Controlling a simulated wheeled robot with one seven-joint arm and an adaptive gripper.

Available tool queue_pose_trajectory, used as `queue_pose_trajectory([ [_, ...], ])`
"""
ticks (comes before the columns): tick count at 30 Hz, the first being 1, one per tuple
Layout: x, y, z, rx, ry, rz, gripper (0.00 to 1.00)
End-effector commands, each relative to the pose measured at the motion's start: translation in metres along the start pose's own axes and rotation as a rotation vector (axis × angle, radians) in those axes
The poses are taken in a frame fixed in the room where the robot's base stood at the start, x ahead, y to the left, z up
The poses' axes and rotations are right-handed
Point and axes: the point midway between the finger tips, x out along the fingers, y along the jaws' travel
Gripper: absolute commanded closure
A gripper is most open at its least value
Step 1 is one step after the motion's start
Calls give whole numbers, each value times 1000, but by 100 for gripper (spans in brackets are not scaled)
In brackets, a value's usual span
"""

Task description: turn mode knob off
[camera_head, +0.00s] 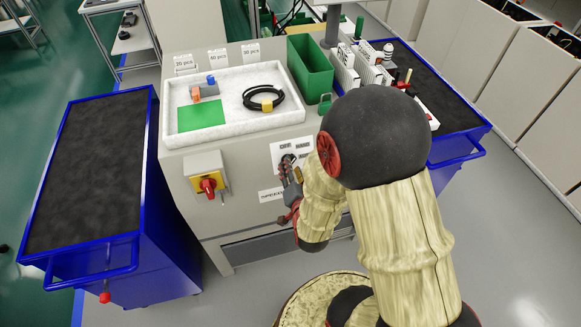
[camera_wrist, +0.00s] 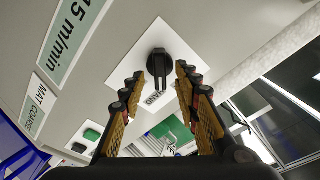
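The mode knob (camera_wrist: 159,64) is a black rotary knob with a bar-shaped handle on a square white plate (camera_wrist: 183,49) in the wrist view. Its handle points down in that picture, towards a label that is partly hidden by my fingers. My gripper (camera_wrist: 160,73) is open, with one fingertip on each side of the knob and a visible gap to it. In the head view my gripper (camera_head: 290,174) is in front of the white plate (camera_head: 283,148) on the grey cabinet front and hides part of the knob.
A red rotary switch (camera_head: 208,185) on a yellow plate is left of my gripper. A white tray (camera_head: 165,127) with a cable coil (camera_head: 263,98) and a green bin (camera_head: 311,68) are on top. Blue carts stand at left (camera_head: 146,200) and right (camera_head: 466,146).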

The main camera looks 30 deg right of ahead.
Motion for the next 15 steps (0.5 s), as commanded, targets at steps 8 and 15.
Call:
queue_pose_trajectory([
  [8,23,0,1,-1,-1,1,68],
  [15,24,0,0,-1,-1,0,68],
])
